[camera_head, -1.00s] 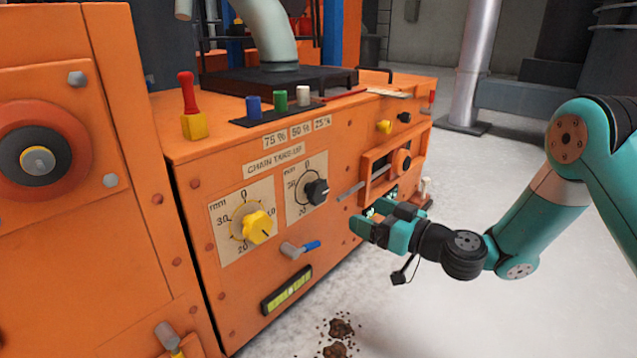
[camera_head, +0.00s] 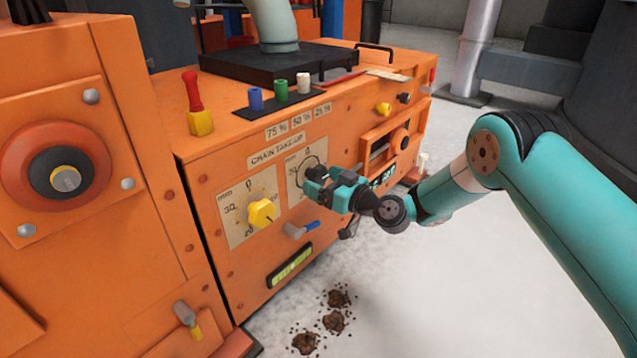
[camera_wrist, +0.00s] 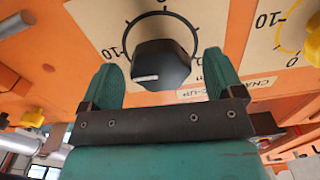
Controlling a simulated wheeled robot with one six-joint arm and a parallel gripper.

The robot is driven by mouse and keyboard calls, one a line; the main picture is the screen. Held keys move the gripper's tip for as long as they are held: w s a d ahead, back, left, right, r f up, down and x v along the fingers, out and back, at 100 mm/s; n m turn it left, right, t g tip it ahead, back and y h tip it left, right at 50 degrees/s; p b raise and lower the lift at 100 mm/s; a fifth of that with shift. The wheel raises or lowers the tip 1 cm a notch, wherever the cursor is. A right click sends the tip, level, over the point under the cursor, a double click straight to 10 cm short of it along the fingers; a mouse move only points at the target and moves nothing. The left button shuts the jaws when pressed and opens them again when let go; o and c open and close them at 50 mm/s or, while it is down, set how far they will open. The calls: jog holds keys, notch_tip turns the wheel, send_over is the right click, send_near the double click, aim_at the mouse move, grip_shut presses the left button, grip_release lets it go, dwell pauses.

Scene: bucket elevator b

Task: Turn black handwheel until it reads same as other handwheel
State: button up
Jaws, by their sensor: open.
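The black handwheel (camera_wrist: 162,62) shows in the wrist view between the two green fingers of my gripper (camera_wrist: 161,68). My gripper is open, one finger on each side of it; I cannot tell whether they touch it. Its white mark points left in that view, below a numeral 10. In the head view my gripper (camera_head: 322,186) covers this handwheel, and part of its dial plate (camera_head: 293,178) shows. The yellow handwheel (camera_head: 262,213) is to the left, its dark mark pointing to the lower right. Its edge shows at the right of the wrist view (camera_wrist: 313,45).
A green level (camera_head: 289,266) is lower. Blue, green and white pegs (camera_head: 281,91) stand on top of the orange cabinet. The floor in front holds small brown heaps (camera_head: 333,320).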

jog(key=shift+x, duration=0.95)
jog(key=shift+c, duration=0.5)
jog(key=c, duration=0.8)
jog(key=shift+m, duration=0.3)
jog(key=m+p, duration=0.3)
jog(key=m, duration=0.2)
jog(key=shift+s+r+m, duration=0.1)
jog(key=shift+r+m, duration=0.05)
jog(key=shift+m, duration=0.15)
jog(key=shift+m+p, duration=1.05)
jog(key=shift+m, duration=1.35)
